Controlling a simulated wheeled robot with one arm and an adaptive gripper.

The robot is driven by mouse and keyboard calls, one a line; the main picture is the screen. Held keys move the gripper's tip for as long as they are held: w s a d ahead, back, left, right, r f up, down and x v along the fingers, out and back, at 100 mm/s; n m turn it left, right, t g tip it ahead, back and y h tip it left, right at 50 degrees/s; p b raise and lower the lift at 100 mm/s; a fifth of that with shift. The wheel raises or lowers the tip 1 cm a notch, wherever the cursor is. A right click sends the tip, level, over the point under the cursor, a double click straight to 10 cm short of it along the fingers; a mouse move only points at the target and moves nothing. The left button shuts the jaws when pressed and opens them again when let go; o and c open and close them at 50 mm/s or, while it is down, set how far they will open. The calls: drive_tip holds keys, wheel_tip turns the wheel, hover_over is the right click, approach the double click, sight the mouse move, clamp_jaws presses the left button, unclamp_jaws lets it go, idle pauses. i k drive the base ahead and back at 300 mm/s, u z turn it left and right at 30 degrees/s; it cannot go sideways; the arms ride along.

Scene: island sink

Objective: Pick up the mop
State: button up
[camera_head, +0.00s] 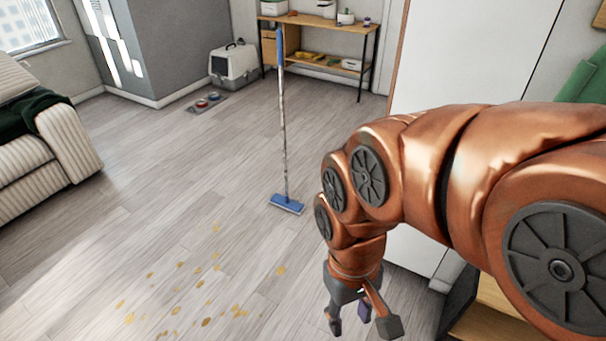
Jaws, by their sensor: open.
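The mop (284,130) stands upright on the wooden floor near the middle of the head view. It has a flat blue head (287,204) on the floor, a thin grey pole and a blue grip at the top. My gripper (364,330) hangs down at the lower middle right, with its fingers spread apart and nothing seen between them. It is nearer to the camera than the mop and to the right of it, not touching it.
Yellowish spots (205,300) dot the floor at lower left. A striped sofa (45,150) stands at left. A pet carrier (233,64) and bowls (206,101) are at the back, beside a wooden shelf table (330,66). A white panel (465,55) rises at right. The middle floor is clear.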

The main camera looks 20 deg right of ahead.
sight(284, 202)
drive_tip(key=z, duration=0.45)
drive_tip(key=i, duration=1.15)
drive_tip(key=u, duration=0.45)
drive_tip(key=i, duration=1.15)
drive_tip(key=u, duration=0.65)
